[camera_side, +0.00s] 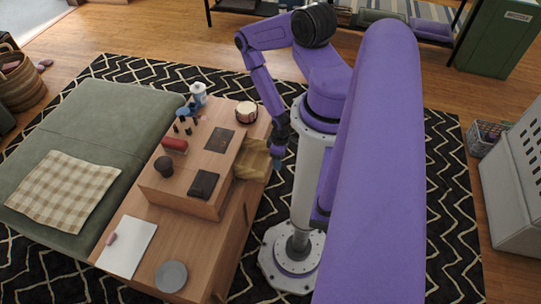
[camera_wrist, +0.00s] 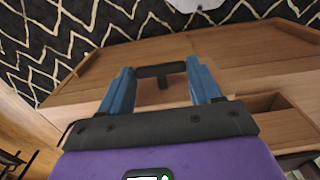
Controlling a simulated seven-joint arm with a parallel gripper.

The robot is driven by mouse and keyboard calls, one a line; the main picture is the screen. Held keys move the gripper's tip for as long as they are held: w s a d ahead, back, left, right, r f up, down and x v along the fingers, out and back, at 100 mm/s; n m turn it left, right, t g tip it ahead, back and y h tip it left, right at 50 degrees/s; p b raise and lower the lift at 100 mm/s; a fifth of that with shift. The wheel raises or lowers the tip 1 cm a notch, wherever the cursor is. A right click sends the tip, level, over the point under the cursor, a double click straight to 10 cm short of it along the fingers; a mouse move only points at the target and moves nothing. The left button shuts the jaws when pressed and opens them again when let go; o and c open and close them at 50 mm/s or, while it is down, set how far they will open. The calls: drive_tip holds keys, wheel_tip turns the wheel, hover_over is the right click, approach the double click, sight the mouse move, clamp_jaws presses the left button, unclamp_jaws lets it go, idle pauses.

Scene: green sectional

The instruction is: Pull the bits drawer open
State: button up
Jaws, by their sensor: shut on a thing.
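My gripper (camera_wrist: 160,68) has blue fingers, one at each end of a dark bar handle (camera_wrist: 161,71). The handle stands out from a wooden face, and the fingers are shut on it. In the side view my gripper (camera_side: 277,163) is at the right side of the wooden box (camera_side: 182,197) on the low wooden cabinet. The bits drawer cannot be made out clearly in the side view, and how far it stands open I cannot tell. A tan form (camera_side: 253,160) lies between the box and my gripper.
White paper (camera_side: 128,246) and a grey disc (camera_side: 171,276) lie in front. A green sofa (camera_side: 115,115) is at left.

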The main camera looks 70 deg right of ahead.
drive_tip(key=o, duration=1.5)
drive_tip(key=shift+r, duration=0.1)
wheel_tip(320, 180, up, 17)
drive_tip(key=shift+r, duration=0.15)
drive_tip(key=shift+w, duration=0.1)
